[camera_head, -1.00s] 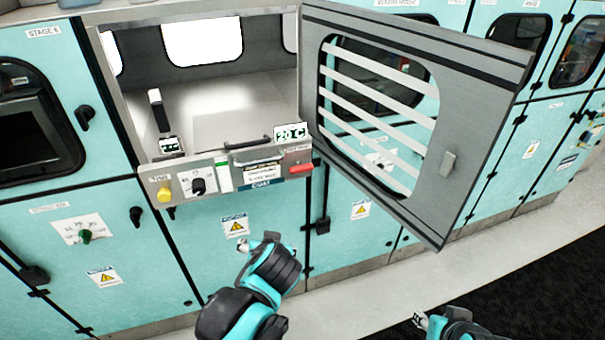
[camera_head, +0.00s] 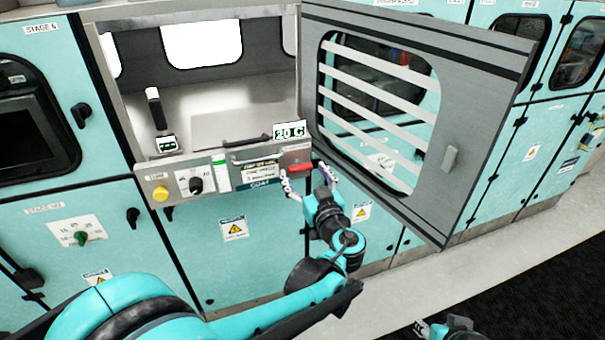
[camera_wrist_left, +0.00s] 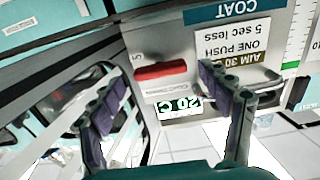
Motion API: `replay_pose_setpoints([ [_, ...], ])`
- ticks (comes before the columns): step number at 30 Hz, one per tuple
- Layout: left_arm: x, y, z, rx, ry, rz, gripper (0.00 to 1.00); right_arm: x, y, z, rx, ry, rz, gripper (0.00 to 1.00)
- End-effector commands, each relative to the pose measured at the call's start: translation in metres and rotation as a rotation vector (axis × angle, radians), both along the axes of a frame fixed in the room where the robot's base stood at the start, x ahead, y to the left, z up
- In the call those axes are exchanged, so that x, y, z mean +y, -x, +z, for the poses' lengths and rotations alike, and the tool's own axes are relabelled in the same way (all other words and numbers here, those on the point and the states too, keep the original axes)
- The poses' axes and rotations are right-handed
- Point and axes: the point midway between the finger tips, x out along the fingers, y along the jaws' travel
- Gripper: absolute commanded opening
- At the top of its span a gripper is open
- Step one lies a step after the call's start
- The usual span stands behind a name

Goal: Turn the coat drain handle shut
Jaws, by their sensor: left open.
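The coat drain handle is a red bar (camera_head: 300,168) at the right end of the grey control panel, lying roughly level. In the left wrist view the red handle (camera_wrist_left: 160,71) lies between my fingertips, with a small printed label beside it. My left gripper (camera_head: 308,182) is open just in front of and below the handle. Its two fingers (camera_wrist_left: 164,74) are spread to either side of the red bar; I cannot tell whether they touch it. My right gripper (camera_head: 421,327) shows only partly at the bottom edge, and its jaws are too small to judge.
A grey door (camera_head: 467,135) with a slatted window stands open close to the right of my left gripper. The panel (camera_head: 222,172) also carries a yellow button (camera_head: 160,194), a black knob (camera_head: 196,185) and a dark bar handle (camera_head: 252,158). A 20 C display (camera_head: 290,131) sits above the red handle.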

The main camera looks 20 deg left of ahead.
Motion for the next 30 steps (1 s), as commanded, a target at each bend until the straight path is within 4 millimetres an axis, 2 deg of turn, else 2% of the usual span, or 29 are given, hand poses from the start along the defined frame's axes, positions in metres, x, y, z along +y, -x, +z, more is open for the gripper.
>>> replay_pose_setpoints([
  [4,0.0076,-0.0101,-0.0006,0.0,0.0,0.001,0.78,0.0,0.0,-0.0037,0.0,0.0,0.0,0.4],
  [12,0.0082,-0.0122,0.0002,0.001,0.0,-0.001,0.78,0.0,0.0001,-0.0034,0.0,0.0,0.0,0.4],
  [13,0.0082,-0.0122,0.0002,0.001,0.0,-0.001,0.75,0.0,0.0001,-0.0034,0.0,0.0,0.0,0.4],
  [14,0.0083,-0.0121,0.0002,0.001,0.0,-0.001,0.67,0.0,0.0001,-0.0034,0.0,0.0,0.0,0.4],
  [18,0.0083,-0.012,0.0002,0.001,0.0,-0.001,0.3,0.0,0.0,-0.0034,0.0,0.0,0.0,0.4],
  [19,0.0083,-0.012,0.0002,0.001,0.0,-0.001,0.28,0.0,0.0,-0.0034,0.0,0.0,0.0,0.4],
  [30,0.0082,-0.0121,0.0004,0.023,-0.032,-0.001,0.28,0.0,0.0,-0.0024,0.0,0.0,0.0,0.4],
])
